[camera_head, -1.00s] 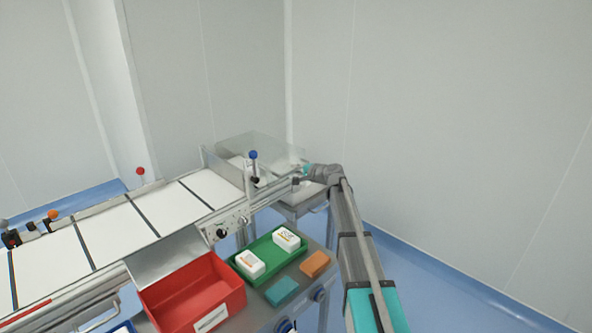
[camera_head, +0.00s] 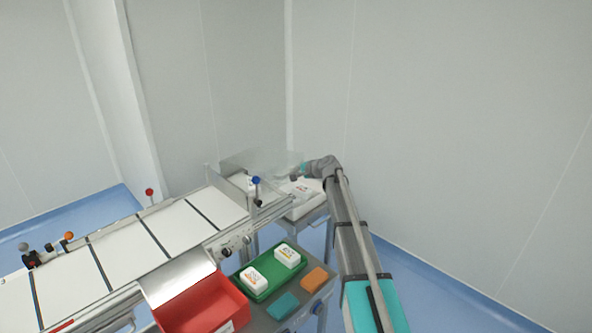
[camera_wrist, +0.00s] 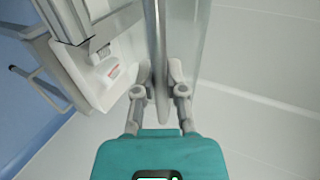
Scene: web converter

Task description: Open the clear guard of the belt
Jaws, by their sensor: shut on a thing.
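The clear guard (camera_head: 258,159) sits at the far end of the belt (camera_head: 170,225) in the head view. It stands raised, with the white end tray showing below its near edge. My gripper (camera_head: 299,174) is at the guard's right edge. In the wrist view, my gripper (camera_wrist: 158,88) has a finger on each side of a grey bar along the edge of the clear guard (camera_wrist: 187,45) and is shut on it. The exact contact of the fingertips is hard to make out.
A blue-knobbed lever (camera_head: 256,181) stands near the guard. A white end tray (camera_head: 308,207) holds packs below it. A green tray (camera_head: 262,290) with white boxes and a red bin (camera_head: 200,308) are in front. Plain walls stand behind; floor is free at right.

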